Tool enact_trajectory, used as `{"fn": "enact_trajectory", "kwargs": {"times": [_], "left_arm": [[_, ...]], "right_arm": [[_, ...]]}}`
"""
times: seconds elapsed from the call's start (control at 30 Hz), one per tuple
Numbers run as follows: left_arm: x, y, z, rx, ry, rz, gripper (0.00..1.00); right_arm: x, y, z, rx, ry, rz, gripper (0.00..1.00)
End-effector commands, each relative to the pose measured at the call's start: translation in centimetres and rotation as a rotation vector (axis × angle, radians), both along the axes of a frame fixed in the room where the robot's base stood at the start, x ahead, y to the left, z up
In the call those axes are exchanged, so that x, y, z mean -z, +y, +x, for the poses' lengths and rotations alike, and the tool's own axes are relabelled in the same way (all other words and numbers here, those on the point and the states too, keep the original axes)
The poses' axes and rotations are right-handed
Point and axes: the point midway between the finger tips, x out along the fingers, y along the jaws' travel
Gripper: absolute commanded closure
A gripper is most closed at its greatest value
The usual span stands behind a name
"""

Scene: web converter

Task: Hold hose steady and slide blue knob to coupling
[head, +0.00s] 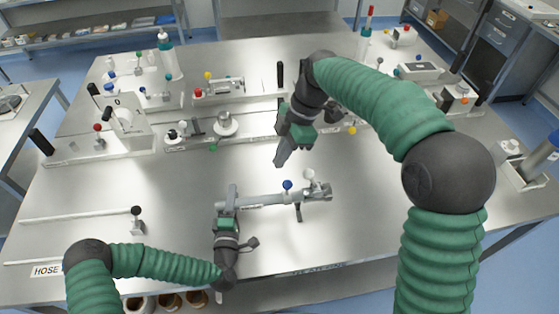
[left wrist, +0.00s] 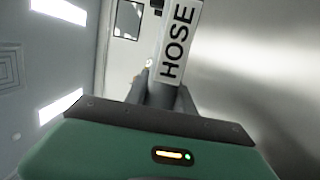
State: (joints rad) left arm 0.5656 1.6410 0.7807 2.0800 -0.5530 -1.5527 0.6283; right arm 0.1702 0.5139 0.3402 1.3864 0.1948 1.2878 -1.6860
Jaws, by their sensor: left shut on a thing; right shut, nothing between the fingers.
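A grey hose (head: 262,198) lies roughly level above the near middle of the metal table. My left gripper (head: 229,200) is shut on its left part. In the left wrist view the hose (left wrist: 178,45) carries a white HOSE label and runs between my left fingers (left wrist: 163,95). The blue knob (head: 287,185) stands up on the hose, right of my left gripper. The coupling (head: 318,190), with a white knob on top, is at the hose's right end. My right gripper (head: 280,157) is shut and empty, up and slightly left of the blue knob, apart from it.
The metal table (head: 110,185) has fixtures with coloured knobs along its middle and back. A bottle (head: 168,58) stands at the back. The table right of the coupling is clear.

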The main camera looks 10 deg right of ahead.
Motion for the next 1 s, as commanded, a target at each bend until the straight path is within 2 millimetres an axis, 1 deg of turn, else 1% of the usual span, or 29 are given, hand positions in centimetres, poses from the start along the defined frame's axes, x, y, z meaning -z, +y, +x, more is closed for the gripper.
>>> {"fn": "enact_trajectory", "kwargs": {"times": [0.03, 0.73, 0.77, 0.93, 1.0], "left_arm": [[1.2, 0.1, -0.3, 0.002, 0.028, 0.008, 1.00], [0.5, 0.1, -0.2, 0.001, 0.026, 0.010, 1.00], [0.5, 0.1, -0.2, 0.001, 0.026, 0.010, 0.69], [0.3, 0.2, -0.2, 0.000, 0.020, 0.009, 0.47], [0.1, 0.1, -0.2, 0.000, 0.018, 0.008, 0.45]], "right_arm": [[0.2, 0.0, 0.0, 0.000, 0.000, 0.000, 1.00], [-0.3, 0.0, 0.0, 0.000, 0.000, 0.000, 1.00], [-0.3, 0.0, 0.0, 0.000, 0.000, 0.000, 1.00], [-0.3, 0.0, 0.0, 0.000, 0.000, 0.000, 1.00], [-0.3, 0.0, -0.1, 0.000, 0.000, 0.000, 1.00]]}}
